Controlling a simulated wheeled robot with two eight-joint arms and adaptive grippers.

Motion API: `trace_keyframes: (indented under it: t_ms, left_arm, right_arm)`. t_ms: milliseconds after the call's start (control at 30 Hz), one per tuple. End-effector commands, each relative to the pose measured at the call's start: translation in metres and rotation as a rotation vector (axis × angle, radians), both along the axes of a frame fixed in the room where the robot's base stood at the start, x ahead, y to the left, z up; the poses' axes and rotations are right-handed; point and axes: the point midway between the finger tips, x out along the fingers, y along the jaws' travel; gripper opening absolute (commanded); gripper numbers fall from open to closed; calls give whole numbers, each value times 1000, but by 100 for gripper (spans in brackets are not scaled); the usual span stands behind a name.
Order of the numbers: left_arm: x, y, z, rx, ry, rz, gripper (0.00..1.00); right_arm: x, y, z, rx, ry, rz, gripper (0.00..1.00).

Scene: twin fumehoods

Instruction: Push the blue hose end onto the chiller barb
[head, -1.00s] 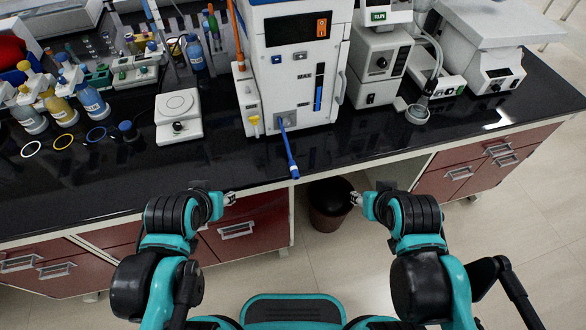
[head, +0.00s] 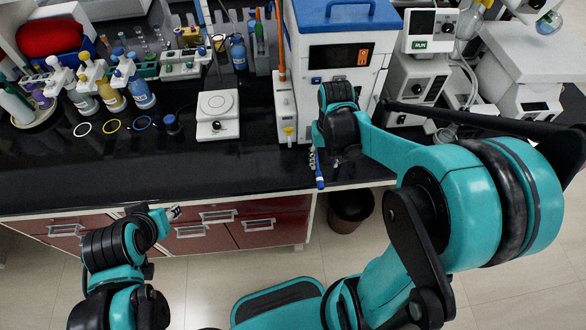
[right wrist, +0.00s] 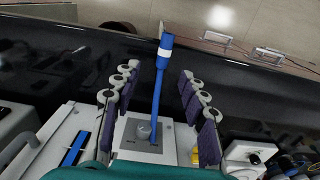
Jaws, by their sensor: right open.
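The blue hose (head: 319,172) hangs out from the front of the white and blue chiller (head: 348,60); its free end is over the bench edge. In the right wrist view the hose end (right wrist: 166,44) is thicker, with a white band below it. My right gripper (right wrist: 161,82) is open, with one finger on each side of the hose, not closed on it. A round silver fitting (right wrist: 143,131), perhaps the barb, sits on a grey plate beside the hose's root. In the head view my right arm covers this part of the chiller. My left gripper (head: 174,213) is in front of the bench, away from the hose.
A white hotplate (head: 217,118) stands left of the chiller, with bottles (head: 140,92) and coloured rings farther left. White instruments (head: 430,32) stand to the right. A dark bin (head: 350,208) is on the floor below. The bench front at left is clear.

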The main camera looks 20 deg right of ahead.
Motion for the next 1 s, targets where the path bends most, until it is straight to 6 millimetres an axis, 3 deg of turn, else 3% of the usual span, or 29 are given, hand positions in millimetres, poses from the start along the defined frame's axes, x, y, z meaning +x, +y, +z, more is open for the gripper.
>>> trace_keyframes:
  t_ms: [167,600,933,1000]
  left_arm:
    - [0,0,-2,0,0,0,40]
    - [0,0,-27,0,0,0,40]
    - [0,0,-28,0,0,0,40]
    - [0,0,-27,0,0,0,40]
  right_arm:
    - [1,-3,-14,4,22,-9,43]
    - [-1,0,-74,3,19,-7,43]
    - [-1,0,-81,2,18,-7,43]
    - [-1,0,-81,2,18,-7,27]
